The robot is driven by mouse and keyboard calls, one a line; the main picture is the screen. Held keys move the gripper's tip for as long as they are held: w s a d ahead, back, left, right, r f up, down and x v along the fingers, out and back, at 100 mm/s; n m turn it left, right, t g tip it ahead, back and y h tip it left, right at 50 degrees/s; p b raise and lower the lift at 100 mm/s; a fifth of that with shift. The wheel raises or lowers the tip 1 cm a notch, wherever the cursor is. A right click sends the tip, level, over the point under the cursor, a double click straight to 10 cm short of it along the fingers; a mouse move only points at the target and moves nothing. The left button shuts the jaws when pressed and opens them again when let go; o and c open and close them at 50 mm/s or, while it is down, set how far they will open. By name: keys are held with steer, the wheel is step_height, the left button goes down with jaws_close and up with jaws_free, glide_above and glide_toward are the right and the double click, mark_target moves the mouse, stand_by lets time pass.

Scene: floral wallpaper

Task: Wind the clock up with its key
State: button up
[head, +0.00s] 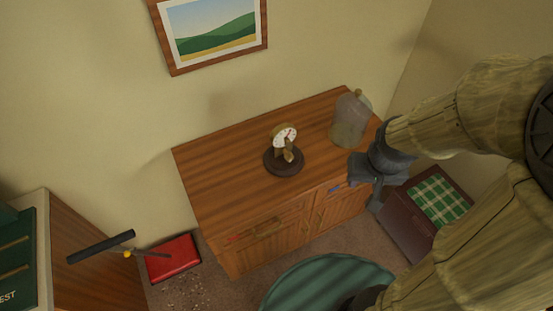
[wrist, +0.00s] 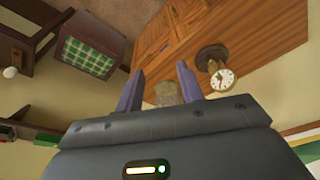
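The clock (head: 284,134) has a white face and brass-coloured body on a round dark base (head: 283,162). It stands upright on the wooden sideboard (head: 215,165); it also shows in the wrist view (wrist: 222,79). A small brass-coloured part (head: 289,155) sits at the front of the clock; I cannot tell whether it is the key. My gripper (head: 374,196) is at the sideboard's right front, apart from the clock. In the wrist view its two fingers (wrist: 159,84) are spread with nothing held between them.
A clear glass dome (head: 350,120) stands at the sideboard's back right, near my arm. A dark chest with green checked cloth (head: 438,201) is on the right. A round green surface (head: 325,285) lies in front. A red box (head: 172,259) is on the floor at left.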

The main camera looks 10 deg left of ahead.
steer(key=shift+a, duration=0.15)
steer(key=shift+f, duration=0.1)
steer(key=w+a+f+n+t+y+b, duration=0.1)
steer(key=w+a+f+n+t+b, duration=0.2)
steer(key=f+b, duration=0.5)
steer(key=w+a+f+n+t+y+b, duration=0.1)
steer(key=w+a+f+n+t+b, duration=0.3)
steer(key=b, duration=1.7)
steer(key=w+a+f+n+t+y+b, duration=0.2)
steer(key=w+a+f+n+t+b, duration=0.2)
steer(key=f+b, duration=1)
steer(key=a+n+t+b, duration=0.1)
steer(key=a+n, duration=0.1)
steer(key=n, duration=0.1)
steer(key=shift+a+f, duration=0.15)
steer(key=shift+a, duration=0.2)
steer(key=shift+w, duration=0.1)
